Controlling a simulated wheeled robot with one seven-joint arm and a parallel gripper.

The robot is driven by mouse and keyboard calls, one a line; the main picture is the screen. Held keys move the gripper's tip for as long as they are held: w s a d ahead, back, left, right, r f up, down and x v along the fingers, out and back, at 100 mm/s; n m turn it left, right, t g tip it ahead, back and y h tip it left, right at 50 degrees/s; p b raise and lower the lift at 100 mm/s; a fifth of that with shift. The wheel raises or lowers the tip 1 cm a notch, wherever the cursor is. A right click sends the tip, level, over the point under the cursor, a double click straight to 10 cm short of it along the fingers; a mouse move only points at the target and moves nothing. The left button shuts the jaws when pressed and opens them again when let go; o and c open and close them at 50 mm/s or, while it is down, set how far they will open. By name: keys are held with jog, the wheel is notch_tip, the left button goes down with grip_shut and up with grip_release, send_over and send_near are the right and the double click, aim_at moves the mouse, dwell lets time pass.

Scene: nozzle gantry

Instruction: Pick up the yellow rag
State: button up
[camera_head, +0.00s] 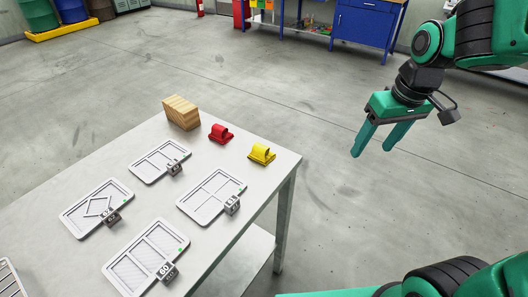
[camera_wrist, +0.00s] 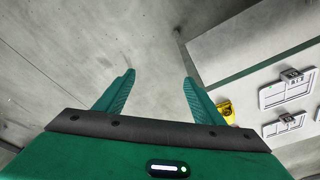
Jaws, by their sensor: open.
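The yellow rag (camera_head: 261,153) is a small folded bundle near the table's far right corner in the head view. It also shows in the wrist view (camera_wrist: 226,108), just right of the right finger, which partly hides it. My gripper (camera_head: 372,154) is open and empty, out over the floor to the right of the table and apart from the rag. In the wrist view its two fingers (camera_wrist: 158,82) point away from the camera with bare floor between them.
The grey table (camera_head: 258,201) holds a red rag (camera_head: 220,133), a wooden block (camera_head: 181,112) and several white trays (camera_head: 160,160) with small numbered blocks. A blue cabinet (camera_head: 362,27) stands far back. The floor (camera_head: 330,200) right of the table is clear.

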jog(key=w+a+n+y, duration=0.1)
jog(key=w+a+n, duration=0.4)
jog(key=a, duration=0.7)
jog(key=n+y, duration=0.2)
jog(key=n, duration=0.1)
send_near(261, 145)
jog(key=shift+t, duration=0.4)
jog(key=x, duration=0.4)
jog(key=shift+s+d+f, duration=0.25)
jog(key=shift+s+f, duration=0.05)
jog(key=shift+f, duration=0.3)
jog(key=shift+a+x, duration=0.2)
jog(key=shift+x, duration=1.25)
jog(key=shift+a+x, duration=0.2)
jog(key=shift+x, duration=1.3)
jog(key=shift+r, duration=0.2)
jog(key=c, duration=1.1)
